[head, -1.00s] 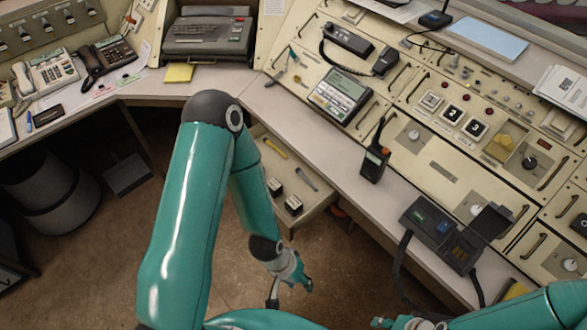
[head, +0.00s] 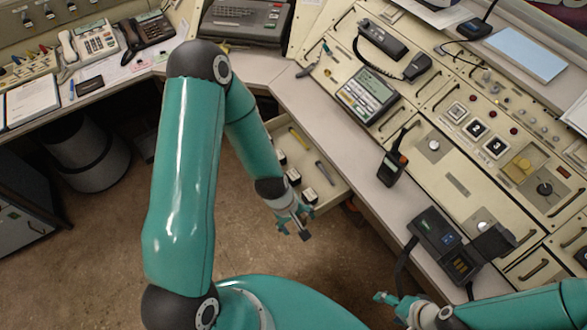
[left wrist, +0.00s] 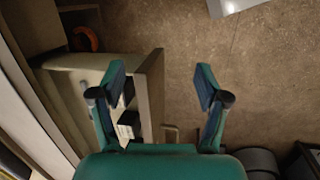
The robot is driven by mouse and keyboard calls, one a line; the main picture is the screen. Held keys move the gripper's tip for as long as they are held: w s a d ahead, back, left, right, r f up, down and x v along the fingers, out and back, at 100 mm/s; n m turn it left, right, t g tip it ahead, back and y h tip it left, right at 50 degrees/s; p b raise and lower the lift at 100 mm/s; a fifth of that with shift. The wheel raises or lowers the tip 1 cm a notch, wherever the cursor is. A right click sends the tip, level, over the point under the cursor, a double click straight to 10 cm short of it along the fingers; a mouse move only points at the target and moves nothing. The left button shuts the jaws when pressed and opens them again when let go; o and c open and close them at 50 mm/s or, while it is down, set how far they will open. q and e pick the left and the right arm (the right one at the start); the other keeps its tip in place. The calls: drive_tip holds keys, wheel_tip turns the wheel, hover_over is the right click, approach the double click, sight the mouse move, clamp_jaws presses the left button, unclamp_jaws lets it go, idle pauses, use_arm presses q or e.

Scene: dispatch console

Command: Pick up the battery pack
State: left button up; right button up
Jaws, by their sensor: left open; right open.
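Several small dark blocks with pale faces, which look like battery packs (head: 310,196), sit in an open drawer (head: 335,186) under the console. I cannot tell which one is meant. My left gripper (head: 303,223) is open and empty, just outside the drawer's front edge, close to the nearest block. In the left wrist view, my left gripper's fingers (left wrist: 160,82) stand apart on either side of the drawer front (left wrist: 151,95), and a block (left wrist: 128,122) shows near the left finger. My right gripper (head: 392,308) is open and empty below the console's front edge.
The drawer also holds a yellow pen-like item (head: 299,138) and a grey one (head: 325,173).

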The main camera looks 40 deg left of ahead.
use_arm(q)
drive_tip(key=w+a+r+n+t, duration=0.1)
drive_tip(key=w+a+r+n, duration=0.35)
drive_tip(key=a+n, duration=0.4)
drive_tip(key=n+t+y, duration=0.1)
drive_tip(key=n+t, duration=0.1)
drive_tip(key=n, duration=0.9)
approach(292, 175)
drive_tip(key=b+x, duration=0.4)
drive_tip(key=b, duration=0.2)
drive_tip(key=shift+f+b, duration=0.25)
drive_tip(key=shift+b, duration=0.1)
drive_tip(key=shift+b+x, duration=1.35)
drive_tip(key=shift+x, duration=1.6)
drive_tip(key=shift+r, duration=0.15)
use_arm(e)
wheel_tip(292, 175, down, 7)
drive_tip(key=shift+f, duration=0.2)
use_arm(q)
drive_tip(key=c, duration=1.3)
drive_tip(key=shift+c, duration=0.2)
